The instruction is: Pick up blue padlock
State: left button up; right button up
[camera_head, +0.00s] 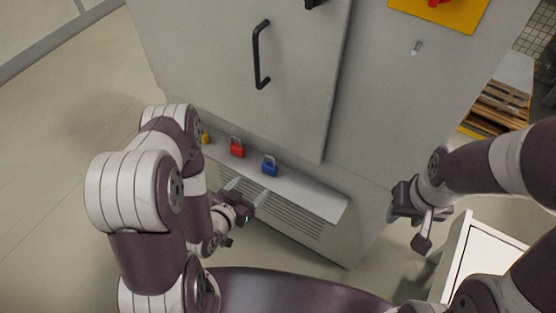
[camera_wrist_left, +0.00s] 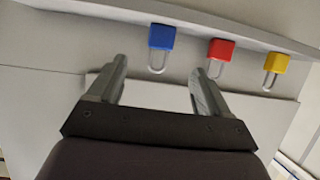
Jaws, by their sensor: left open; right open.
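The blue padlock (camera_head: 270,167) stands upright on a narrow grey ledge (camera_head: 310,194) at the front of a grey cabinet, shackle up. It also shows in the left wrist view (camera_wrist_left: 162,37), ahead of the fingers and roughly between them. My left gripper (camera_head: 245,188) is open and empty, a little below and left of the blue padlock in the head view and apart from it. Its two fingers also show in the left wrist view (camera_wrist_left: 157,80). My right gripper (camera_head: 416,222) is open and empty, off to the right, beside the cabinet.
A red padlock (camera_head: 237,149) stands left of the blue one, and a yellow padlock (camera_head: 205,137) stands further left, partly hidden by my left arm. The cabinet door has a black handle (camera_head: 261,55). A white box (camera_head: 488,258) stands at the lower right.

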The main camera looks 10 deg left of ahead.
aim_at(268, 170)
pick_arm(q)
jog(key=x, duration=0.7)
jog(key=shift+w+d+f, duration=0.1)
jog(key=shift+w, duration=0.05)
jog(key=x, duration=0.5)
jog(key=shift+w+f+b, duration=0.1)
jog(key=shift+w+b, duration=0.05)
jog(key=shift+b, duration=0.2)
jog(key=shift+a, duration=0.25)
jog(key=c, duration=1.1)
